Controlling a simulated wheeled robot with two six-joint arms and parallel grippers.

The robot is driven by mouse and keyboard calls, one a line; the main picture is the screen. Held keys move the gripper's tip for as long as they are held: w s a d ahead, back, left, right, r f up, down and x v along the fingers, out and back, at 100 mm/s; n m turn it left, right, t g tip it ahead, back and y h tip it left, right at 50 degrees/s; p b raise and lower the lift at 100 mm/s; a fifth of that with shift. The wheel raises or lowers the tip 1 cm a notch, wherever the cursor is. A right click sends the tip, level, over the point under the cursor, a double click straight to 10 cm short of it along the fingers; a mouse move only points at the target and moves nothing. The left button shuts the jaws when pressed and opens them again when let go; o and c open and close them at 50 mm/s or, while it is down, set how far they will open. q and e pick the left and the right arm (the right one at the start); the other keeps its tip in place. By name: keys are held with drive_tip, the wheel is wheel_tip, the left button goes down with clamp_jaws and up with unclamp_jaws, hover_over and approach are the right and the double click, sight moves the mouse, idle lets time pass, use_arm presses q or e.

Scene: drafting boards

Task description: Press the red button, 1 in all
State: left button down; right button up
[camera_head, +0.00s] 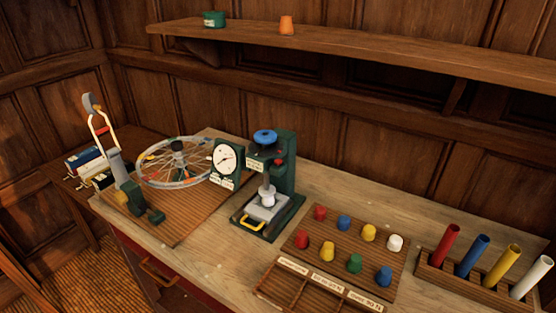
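A green press-like machine (284,175) stands upright on the workbench near the middle. It has a blue knob on top and a silver part with a yellow handle at its foot. A small red spot (279,153), which looks like a button, shows on the upper right of its front. I cannot tell whether it is pressed. A red cap-shaped piece (320,213) and another red one (301,239) sit on the wooden peg board to the right of the machine. Neither of my grippers is in view.
A rack of coloured tubes (462,283) is at the right. A shelf (345,45) runs above. Bare benchtop (215,247) lies in front.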

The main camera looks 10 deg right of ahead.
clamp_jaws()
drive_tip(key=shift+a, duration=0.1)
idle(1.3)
